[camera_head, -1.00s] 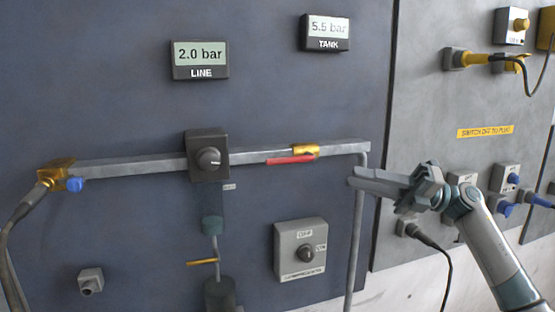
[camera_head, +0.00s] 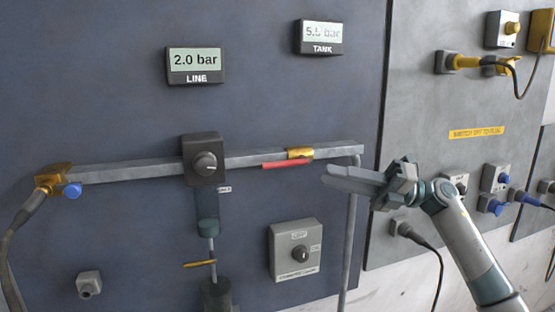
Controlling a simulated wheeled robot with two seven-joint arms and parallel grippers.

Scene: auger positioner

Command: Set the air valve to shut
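The air valve is a brass body (camera_head: 300,153) on the right part of the grey horizontal pipe. Its red lever (camera_head: 287,165) lies along the pipe, pointing left, just below it. My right gripper (camera_head: 324,178) is to the right of the lever and slightly lower, its fingers pointing left. The fingers look shut together with nothing between them. The gripper appears apart from the lever, though its depth from the panel is hard to judge. My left gripper is not in view.
A dark regulator with a knob (camera_head: 205,163) sits on the pipe left of the valve. The LINE display (camera_head: 195,65) reads 2.0 bar. A grey switch box (camera_head: 297,250) is below the valve. A vertical pipe (camera_head: 350,230) runs down behind my gripper.

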